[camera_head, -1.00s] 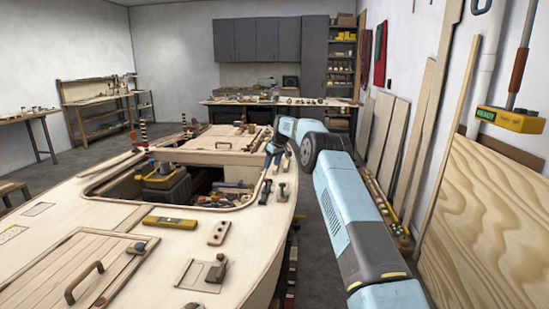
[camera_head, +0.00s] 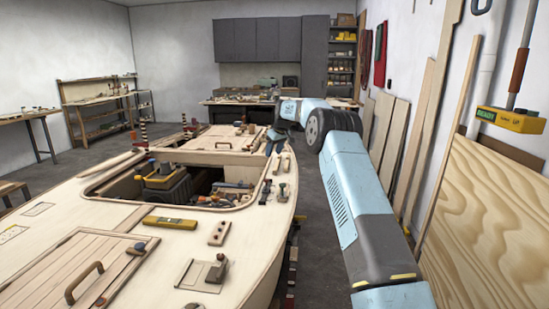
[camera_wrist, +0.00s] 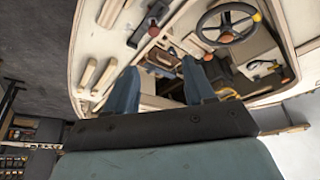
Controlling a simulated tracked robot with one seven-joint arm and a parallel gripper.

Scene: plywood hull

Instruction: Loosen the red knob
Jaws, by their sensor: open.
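My gripper (camera_wrist: 160,74) is open in the wrist view, its two blue-grey fingers apart with nothing held between them. In the head view my gripper (camera_head: 273,147) hangs over the right edge of the plywood hull, beyond the cockpit opening. Which part is the red knob I cannot tell for certain. Small reddish round parts show in the wrist view: one (camera_wrist: 154,31) above the gap between the fingers, and an orange-red one (camera_wrist: 208,57) near the right finger. Neither touches the fingers.
The hull deck (camera_head: 200,262) carries a yellow level (camera_head: 170,222), a hatch handle (camera_head: 84,283) and small fittings. The wrist view shows a dark wheel (camera_wrist: 229,22) and wooden pieces close by. Plywood (camera_head: 490,220) leans on the right wall. Open floor lies between.

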